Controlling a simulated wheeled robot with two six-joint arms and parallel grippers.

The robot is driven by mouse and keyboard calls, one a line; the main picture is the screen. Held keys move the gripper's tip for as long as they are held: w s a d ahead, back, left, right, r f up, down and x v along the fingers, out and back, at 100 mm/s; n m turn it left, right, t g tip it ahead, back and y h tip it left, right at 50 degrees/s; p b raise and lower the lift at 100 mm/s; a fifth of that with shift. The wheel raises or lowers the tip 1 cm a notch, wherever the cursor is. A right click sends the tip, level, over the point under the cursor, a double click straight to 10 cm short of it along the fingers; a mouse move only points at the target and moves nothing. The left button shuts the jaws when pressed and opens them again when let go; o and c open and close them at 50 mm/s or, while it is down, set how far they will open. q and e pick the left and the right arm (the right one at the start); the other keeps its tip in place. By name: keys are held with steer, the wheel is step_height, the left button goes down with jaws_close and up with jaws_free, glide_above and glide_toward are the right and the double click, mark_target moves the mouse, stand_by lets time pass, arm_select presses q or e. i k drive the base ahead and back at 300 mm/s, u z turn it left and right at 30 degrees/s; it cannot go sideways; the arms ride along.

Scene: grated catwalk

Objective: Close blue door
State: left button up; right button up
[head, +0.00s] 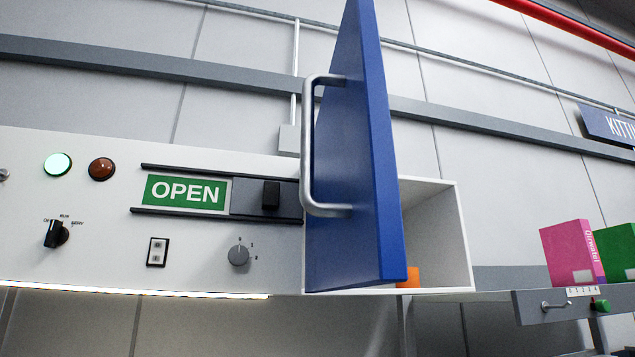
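The blue door (375,165) stands wide open, swung out from a white cabinet compartment (437,225) and seen nearly edge-on. Its grey bar handle (309,150) is on the face turned to the left. The compartment's inside shows to the right of the door, with part of an orange object (408,277) low inside it. The door hides the left part of the compartment. Neither of my grippers is in the head view.
A white control panel left of the door carries a green OPEN sign (186,192), a black knob (56,234), a grey dial (239,255) and two round lamps. At the right, pink (566,250) and green boxes stand above a grey drawer (555,307).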

mark_target(349, 194)
steer(key=z, duration=1.05)
steer(key=k, duration=1.05)
steer(key=u, duration=1.5)
steer(key=i, duration=0.5)
steer(key=z, duration=0.1)
